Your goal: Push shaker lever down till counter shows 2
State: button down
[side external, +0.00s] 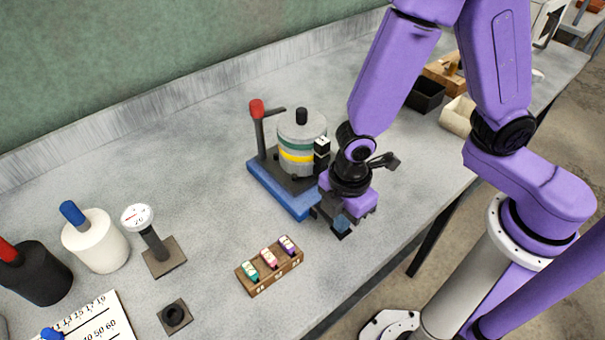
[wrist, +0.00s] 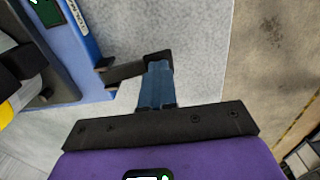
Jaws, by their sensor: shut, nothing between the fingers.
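The shaker (side external: 302,150) is a round grey sieve stack with green and yellow bands on a blue base (side external: 285,192). In the wrist view the blue base (wrist: 88,60) fills the upper left, and a dark lever (wrist: 122,73) sticks out of it to the right. My gripper (side external: 341,228) is shut and empty, at the base's right front corner. Its blue fingers (wrist: 158,68) meet or overlap the lever's outer end; whether they touch is unclear. A green counter display (wrist: 47,10) is cut off at the frame edge; its number cannot be read.
A wooden block with coloured pieces (side external: 270,266) lies in front of the shaker. A dial gauge on a stand (side external: 155,245) and white bottle (side external: 96,243) stand left. A red-capped post (side external: 258,125) rises from the base. The table edge is close to my gripper.

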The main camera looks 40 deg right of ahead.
jog(key=shift+r, duration=3.05)
jog(key=shift+f, duration=1.6)
dwell(0.3)
jog(key=shift+f, duration=1.45)
jog(key=shift+r, duration=3)
